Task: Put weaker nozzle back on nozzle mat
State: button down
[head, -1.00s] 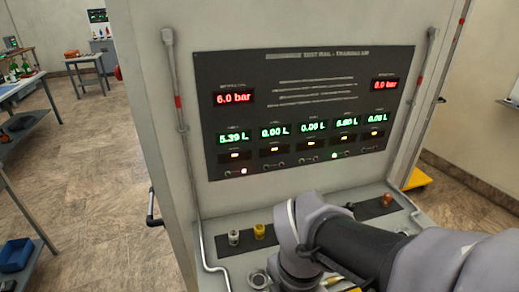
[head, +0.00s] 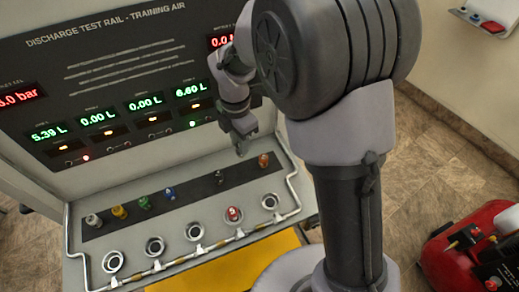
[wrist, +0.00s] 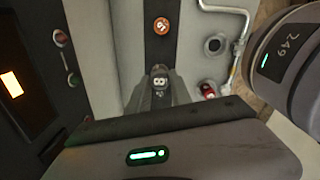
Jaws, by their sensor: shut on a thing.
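My gripper (head: 241,152) is shut on a small dark grey nozzle (wrist: 159,83) with a pale mark on top. In the wrist view it sits between the fingertips, over the dark nozzle mat (wrist: 161,55). In the head view the gripper is low over the mat (head: 195,190), between a black nozzle (head: 219,177) and an orange nozzle (head: 264,160). I cannot tell whether the held nozzle touches the mat. White (head: 93,220), yellow (head: 119,212), green (head: 144,202) and blue (head: 170,193) nozzles stand along the mat's left part.
A red nozzle (head: 234,213) sits in one of the sockets in front of the mat. Other sockets, such as the left one (head: 113,262), look empty. The display panel (head: 110,75) rises behind. A pipe (head: 292,185) runs along the right edge. A red compressor (head: 470,245) stands at right.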

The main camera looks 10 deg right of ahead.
jog(key=f+b, duration=0.1)
jog(key=f, duration=0.5)
jog(key=f+b, duration=0.1)
jog(key=f, duration=0.3)
jog(key=shift+s+a+b, duration=0.15)
jog(key=shift+a+b, duration=0.15)
jog(key=shift+r, duration=0.1)
jog(key=c, duration=1.2)
grip_release()
jog(key=shift+o, duration=0.2)
